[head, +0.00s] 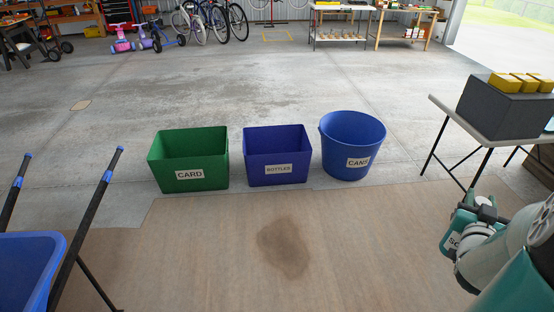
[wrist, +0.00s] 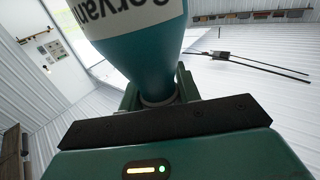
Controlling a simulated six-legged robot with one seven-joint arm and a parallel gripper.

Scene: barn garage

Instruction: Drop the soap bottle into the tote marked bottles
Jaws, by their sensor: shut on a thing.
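The bottles tote (head: 277,169) is a blue-purple open bin with a white "BOTTLES" label, standing on the floor in the middle of the head view. My gripper (head: 462,228) is at the lower right of the head view, well to the right of the tote and nearer to me. The wrist view shows mostly teal and dark parts close up, and I cannot make out the fingertips there.
A green "CARD" tote (head: 188,172) stands left of the bottles tote and a round blue "CANS" bin (head: 352,150) right of it. A table (head: 465,118) with a grey box (head: 502,106) and yellow items is at right. A blue cart (head: 28,268) is at lower left. The front floor is clear.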

